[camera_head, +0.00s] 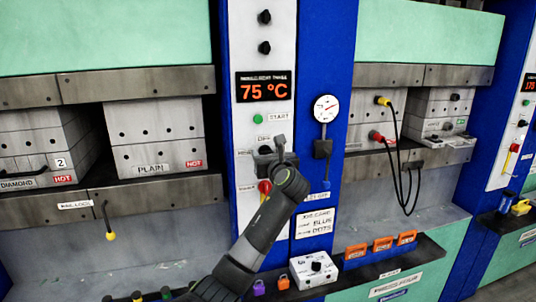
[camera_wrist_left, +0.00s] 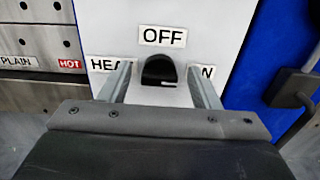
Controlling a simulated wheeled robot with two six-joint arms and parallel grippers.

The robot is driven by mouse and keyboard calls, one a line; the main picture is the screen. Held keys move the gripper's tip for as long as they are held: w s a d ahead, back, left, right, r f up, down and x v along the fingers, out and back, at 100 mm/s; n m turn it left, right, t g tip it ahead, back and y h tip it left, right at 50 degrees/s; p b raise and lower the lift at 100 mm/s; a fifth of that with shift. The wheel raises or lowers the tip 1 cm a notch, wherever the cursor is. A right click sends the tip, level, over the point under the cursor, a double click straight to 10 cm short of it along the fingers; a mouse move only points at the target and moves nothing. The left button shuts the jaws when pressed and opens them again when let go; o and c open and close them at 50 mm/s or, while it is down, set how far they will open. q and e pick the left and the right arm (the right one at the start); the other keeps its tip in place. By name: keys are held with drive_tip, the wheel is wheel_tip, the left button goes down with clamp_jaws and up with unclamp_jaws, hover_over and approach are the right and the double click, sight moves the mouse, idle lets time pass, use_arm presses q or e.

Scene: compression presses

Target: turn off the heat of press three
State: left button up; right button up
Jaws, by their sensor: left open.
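A black selector knob (camera_wrist_left: 158,70) on a white panel (camera_wrist_left: 215,30) sits in the middle of the left wrist view. An OFF label (camera_wrist_left: 163,36) is above it, a partly covered HEAT label (camera_wrist_left: 103,64) is to its left, and a label ending in N (camera_wrist_left: 207,72) is to its right. In the head view the gripper hides most of the knob. The panel's display (camera_head: 263,87) reads 75 °C. My right gripper is not in view.
A gauge (camera_head: 326,108) is on the blue column to the right. Hot PLAIN mould blocks (camera_head: 155,138) are to the left.

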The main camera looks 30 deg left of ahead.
use_arm(q)
drive_tip(key=c, duration=1)
drive_tip(key=n+b, duration=0.1)
drive_tip(key=n, duration=0.5)
drive_tip(key=n+b, duration=0.1)
drive_tip(key=n, duration=0.5)
drive_tip(key=n+b, duration=0.1)
drive_tip(key=n, duration=0.5)
drive_tip(key=shift+s+a+f, duration=0.15)
drive_tip(key=shift+s+f, duration=0.05)
drive_tip(key=shift+f, duration=0.1)
drive_tip(key=o, duration=1)
